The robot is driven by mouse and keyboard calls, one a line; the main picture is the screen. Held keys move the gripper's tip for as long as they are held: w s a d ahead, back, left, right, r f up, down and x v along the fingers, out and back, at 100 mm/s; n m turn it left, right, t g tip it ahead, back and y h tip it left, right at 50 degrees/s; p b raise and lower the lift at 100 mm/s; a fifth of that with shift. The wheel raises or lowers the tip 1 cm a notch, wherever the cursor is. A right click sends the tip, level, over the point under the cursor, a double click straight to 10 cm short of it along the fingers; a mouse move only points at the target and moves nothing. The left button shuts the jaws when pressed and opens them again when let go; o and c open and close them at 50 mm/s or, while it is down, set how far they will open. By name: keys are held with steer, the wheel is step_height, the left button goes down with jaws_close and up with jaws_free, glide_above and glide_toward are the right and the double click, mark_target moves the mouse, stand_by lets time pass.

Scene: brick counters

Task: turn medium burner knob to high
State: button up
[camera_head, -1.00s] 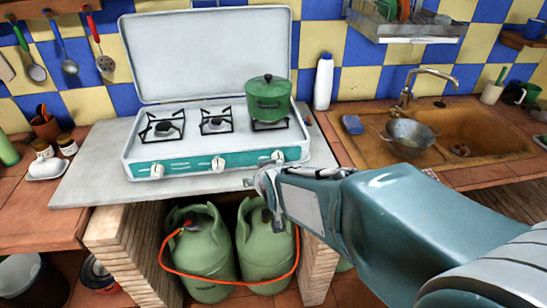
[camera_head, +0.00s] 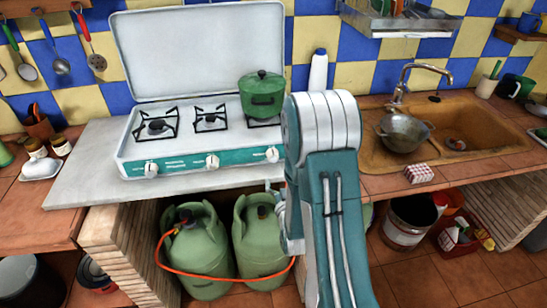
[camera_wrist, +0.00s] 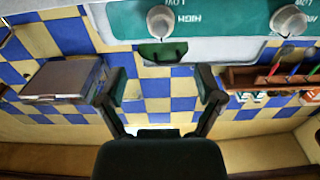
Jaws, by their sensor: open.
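The white stove (camera_head: 125,160) has a teal front panel with three white knobs: left (camera_head: 151,169), middle (camera_head: 212,161) and right (camera_head: 272,154). I cannot tell which knob is the medium burner's. The wrist view is upside down and shows two knobs, the right one (camera_wrist: 160,18) and another (camera_wrist: 289,20), with HIGH and LOW printed beside them. My gripper (camera_wrist: 161,88) is open and empty, its fingers apart below the right knob in that picture, touching no knob. In the head view my arm hides the gripper and the stove's right end.
A green pot (camera_head: 262,98) sits on the right burner. Green gas bottles (camera_head: 204,252) with an orange hose stand under the counter. A white bottle (camera_head: 318,72) stands behind my arm. The sink (camera_head: 440,158) and a small red-and-white box (camera_head: 419,173) are to the right.

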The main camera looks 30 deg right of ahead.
mark_target(274, 161)
steer(key=x, duration=1)
steer(key=shift+w, duration=0.35)
steer(key=c, duration=1.1)
